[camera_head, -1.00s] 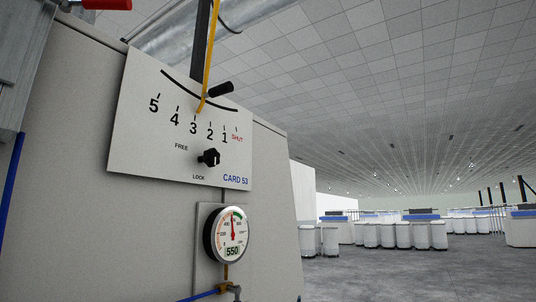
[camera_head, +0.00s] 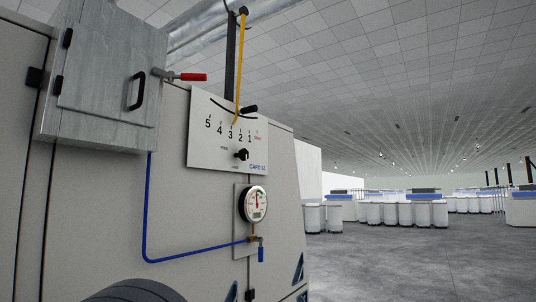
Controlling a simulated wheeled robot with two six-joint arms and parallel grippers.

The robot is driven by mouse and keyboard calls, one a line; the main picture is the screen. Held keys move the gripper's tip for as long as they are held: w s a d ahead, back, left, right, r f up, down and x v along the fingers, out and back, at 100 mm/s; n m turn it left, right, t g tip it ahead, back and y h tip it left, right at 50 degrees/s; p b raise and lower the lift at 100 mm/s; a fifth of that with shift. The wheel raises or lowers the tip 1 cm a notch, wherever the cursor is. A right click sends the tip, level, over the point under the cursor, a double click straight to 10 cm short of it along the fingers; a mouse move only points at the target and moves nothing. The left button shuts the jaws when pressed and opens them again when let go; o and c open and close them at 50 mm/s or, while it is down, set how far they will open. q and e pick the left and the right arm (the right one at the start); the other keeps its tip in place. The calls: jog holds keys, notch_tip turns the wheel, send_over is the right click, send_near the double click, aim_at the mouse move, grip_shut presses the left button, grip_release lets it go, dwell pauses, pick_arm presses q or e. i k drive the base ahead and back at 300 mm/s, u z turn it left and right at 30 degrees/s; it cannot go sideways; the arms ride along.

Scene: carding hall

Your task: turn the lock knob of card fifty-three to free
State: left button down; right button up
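The lock knob (camera_head: 242,154) is a small black knob low on the white CARD 53 plate (camera_head: 205,157), on the machine's side. FREE and LOCK marks stand to its left; its exact pointing is too small to tell. Above it a scale runs from 5 to 1 and a red end mark. A yellow pointer (camera_head: 239,70) reaches down to about 3. A black handle (camera_head: 249,109) sticks out right at the scale's arc. Neither of my grippers is in view.
A round gauge (camera_head: 252,204) hangs below the plate, with a blue pipe (camera_head: 190,254) and valve beneath. A grey metal box (camera_head: 105,80) with a red-handled lever (camera_head: 192,77) juts out at upper left. Open grey floor (camera_head: 400,260) lies right, with white cans (camera_head: 390,213) farther off.

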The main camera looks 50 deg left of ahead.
aim_at(243, 154)
jog(key=u, duration=0.3)
jog(key=i, duration=1)
jog(key=u, duration=0.45)
